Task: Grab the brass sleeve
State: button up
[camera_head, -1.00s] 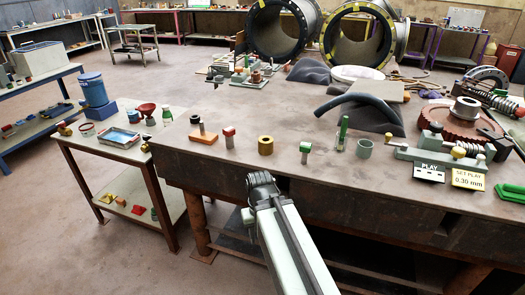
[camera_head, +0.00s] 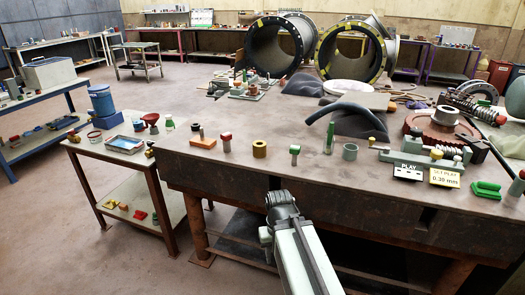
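The brass sleeve (camera_head: 260,149), a short gold-coloured ring with a dark bore, stands upright near the front edge of the large workbench (camera_head: 290,185). It is between a red-topped grey post (camera_head: 226,143) and a green-topped post (camera_head: 295,155). My gripper (camera_head: 281,203) is at the end of my pale arm, in front of the bench's front face. In the picture it is below and slightly right of the sleeve, apart from it. I see it from behind; its fingers are hidden, so its opening cannot be told.
An orange block with a dark-headed pin (camera_head: 203,142) stands left on the bench. A small side table (camera_head: 128,155) adjoins at left. Open floor lies beyond it.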

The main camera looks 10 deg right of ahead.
aim_at(258, 147)
jog(key=z, duration=0.05)
jog(key=i, duration=0.55)
jog(key=u, duration=3)
jog(key=k, duration=1.2)
jog(key=z, duration=0.55)
jog(key=i, duration=1)
jog(key=u, duration=0.05)
